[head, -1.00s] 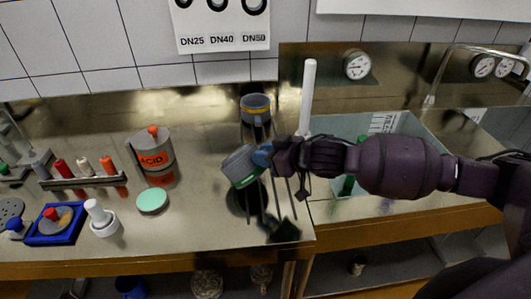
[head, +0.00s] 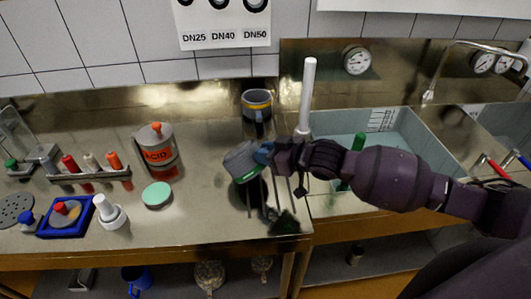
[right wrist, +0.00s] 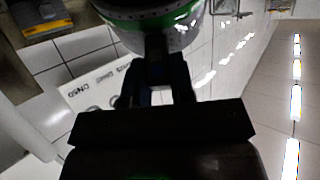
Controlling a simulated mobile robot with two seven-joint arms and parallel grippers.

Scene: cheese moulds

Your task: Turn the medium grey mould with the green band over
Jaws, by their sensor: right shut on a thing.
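The medium grey mould with the green band (head: 240,158) is held tilted above the steel bench, near its right end. Its green band (head: 248,175) is at the lower side. My right gripper (head: 266,154) comes in from the right and is shut on the mould's right side. In the right wrist view the mould (right wrist: 150,14) fills the top, its green band across it, with my right gripper's fingers (right wrist: 157,75) against it. I cannot tell which end is its open mouth. My left gripper is not in view.
A white upright rod (head: 308,90) stands by the sink (head: 400,150). The bench's front middle is clear.

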